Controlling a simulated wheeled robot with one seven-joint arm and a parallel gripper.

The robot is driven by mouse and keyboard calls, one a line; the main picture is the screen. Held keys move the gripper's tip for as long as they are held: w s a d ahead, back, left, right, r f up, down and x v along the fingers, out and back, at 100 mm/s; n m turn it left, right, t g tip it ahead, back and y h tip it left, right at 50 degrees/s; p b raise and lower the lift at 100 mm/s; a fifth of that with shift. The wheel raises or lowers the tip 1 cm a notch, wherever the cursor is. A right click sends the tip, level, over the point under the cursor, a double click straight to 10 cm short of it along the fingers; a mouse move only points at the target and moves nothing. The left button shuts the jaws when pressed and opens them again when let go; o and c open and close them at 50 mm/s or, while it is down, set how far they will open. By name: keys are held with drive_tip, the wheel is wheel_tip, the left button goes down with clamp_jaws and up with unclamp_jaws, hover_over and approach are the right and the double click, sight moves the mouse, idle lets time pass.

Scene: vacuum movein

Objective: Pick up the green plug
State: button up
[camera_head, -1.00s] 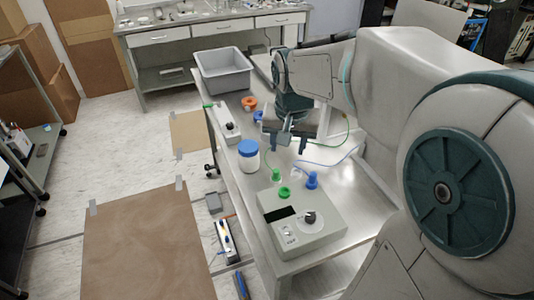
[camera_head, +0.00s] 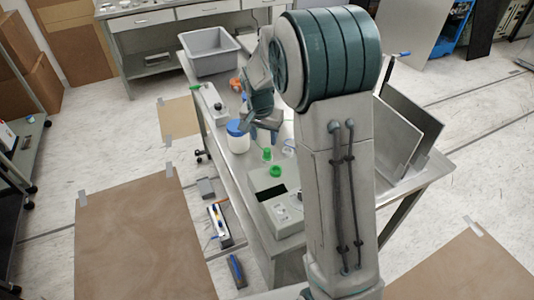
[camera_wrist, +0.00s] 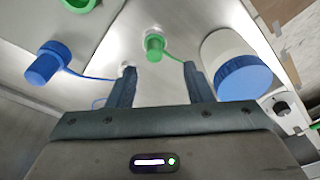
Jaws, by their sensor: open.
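The green plug (camera_head: 267,155) stands on the metal table beside the grey instrument box. A thin green cord runs from it. My gripper (camera_head: 263,136) is open above the table, just behind the plug in the head view. In the wrist view its two fingers (camera_wrist: 160,70) are apart with nothing held between them. The plug looks clear of both fingers; its exact distance from them is hard to tell.
A white jar with a blue lid (camera_wrist: 243,75) stands right of the fingers in the wrist view. A blue plug with a cord (camera_wrist: 42,66) lies left. A grey bin (camera_head: 210,55) stands at the table's far end.

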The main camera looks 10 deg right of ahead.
sight(267, 149)
drive_tip(key=shift+d+f+p, duration=0.15)
drive_tip(key=shift+f+p, duration=0.05)
drive_tip(key=shift+f, duration=0.8)
drive_tip(key=shift+d+f+p, duration=0.2)
drive_tip(key=shift+f+p, duration=0.05)
drive_tip(key=shift+f, duration=0.75)
drive_tip(key=shift+d+f+p, duration=0.15)
drive_tip(key=shift+f+p, duration=0.05)
drive_tip(key=shift+f, duration=0.8)
clamp_jaws()
